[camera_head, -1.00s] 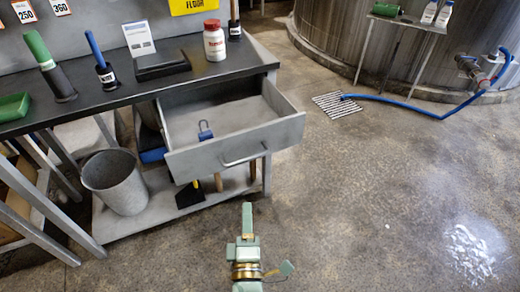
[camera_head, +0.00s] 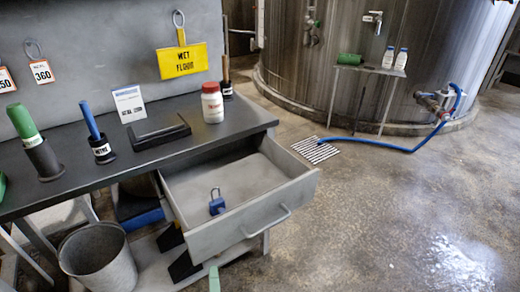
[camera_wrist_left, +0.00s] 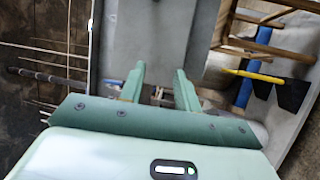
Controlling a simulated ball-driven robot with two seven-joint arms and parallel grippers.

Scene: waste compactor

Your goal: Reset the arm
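My left gripper shows in the head view only as a green tip (camera_head: 214,280) at the bottom edge, below the open drawer (camera_head: 245,220). In the left wrist view my left gripper (camera_wrist_left: 160,92) has its two green fingers apart, with nothing seen between them. A grey panel (camera_wrist_left: 165,35) lies beyond the fingers there. A blue padlock (camera_head: 217,203) lies inside the drawer. My right gripper is in neither view.
The black-topped workbench (camera_head: 125,155) holds a white bottle with a red cap (camera_head: 212,103) and several tools. A metal bucket (camera_head: 98,260) stands at lower left. The floor (camera_head: 380,220) right of the drawer is clear. A blue hose (camera_head: 385,149) lies farther back.

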